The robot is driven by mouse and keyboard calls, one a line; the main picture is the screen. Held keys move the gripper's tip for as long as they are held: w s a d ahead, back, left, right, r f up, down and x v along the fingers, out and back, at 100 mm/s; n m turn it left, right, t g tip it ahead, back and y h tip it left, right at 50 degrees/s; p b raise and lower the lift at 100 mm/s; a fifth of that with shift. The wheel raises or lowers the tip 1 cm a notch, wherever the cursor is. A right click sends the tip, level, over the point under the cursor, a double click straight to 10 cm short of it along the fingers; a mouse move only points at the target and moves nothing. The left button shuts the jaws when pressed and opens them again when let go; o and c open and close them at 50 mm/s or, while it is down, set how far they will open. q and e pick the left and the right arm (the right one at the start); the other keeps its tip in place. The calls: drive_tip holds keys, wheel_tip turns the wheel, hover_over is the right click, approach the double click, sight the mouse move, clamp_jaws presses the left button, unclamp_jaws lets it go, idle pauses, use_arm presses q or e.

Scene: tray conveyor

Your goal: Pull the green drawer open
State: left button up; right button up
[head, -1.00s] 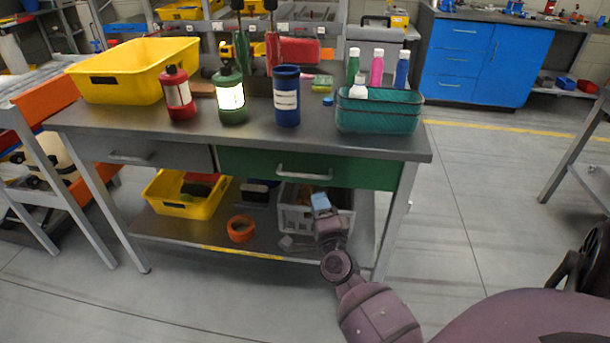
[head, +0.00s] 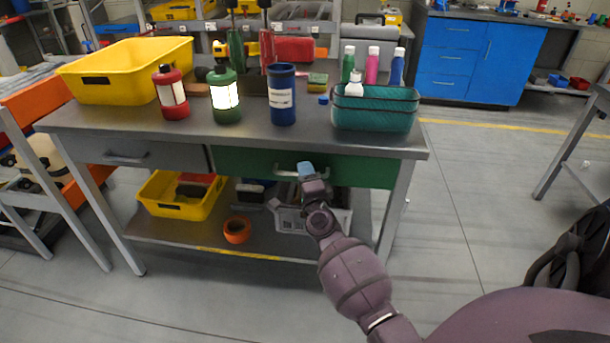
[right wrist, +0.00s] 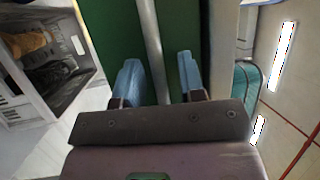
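The green drawer (head: 356,169) is under the right half of the workbench top, and its front looks flush with the bench. Its light grey bar handle (head: 284,171) is partly hidden behind my right gripper (head: 306,170). In the right wrist view the green drawer front (right wrist: 112,30) fills the upper middle. There the handle (right wrist: 150,45) runs between the two blue fingers of my right gripper (right wrist: 158,82). The fingers are apart, one on each side of the bar, with gaps showing. My left gripper is in neither view.
A grey drawer (head: 150,154) is left of the green one. On the lower shelf stand a yellow bin (head: 180,208), an orange tape roll (head: 237,230) and a grey crate (head: 340,222). A teal basket (head: 375,110) stands on the bench top above the drawer.

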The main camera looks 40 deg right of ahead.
clamp_jaws()
drive_tip(key=shift+a, duration=0.1)
